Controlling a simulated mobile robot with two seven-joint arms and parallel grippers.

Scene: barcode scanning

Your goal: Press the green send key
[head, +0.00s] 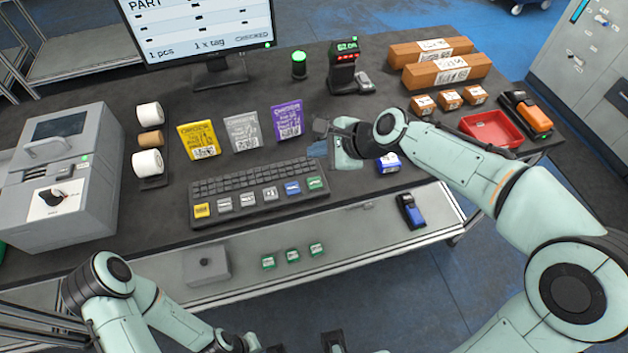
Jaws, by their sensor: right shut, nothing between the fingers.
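The black keyboard (240,180) lies near the front edge of the dark table. Its front row has several coloured keys, and the green key (316,183) is at the right end. My right gripper (322,127) is shut and empty. It is in the air behind and above the keyboard's right end, apart from the green key. The green key is in clear sight.
Yellow (198,140), grey (243,131) and purple (287,120) packets stand behind the keyboard. A monitor (205,30) and a red tray (490,130) are further off.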

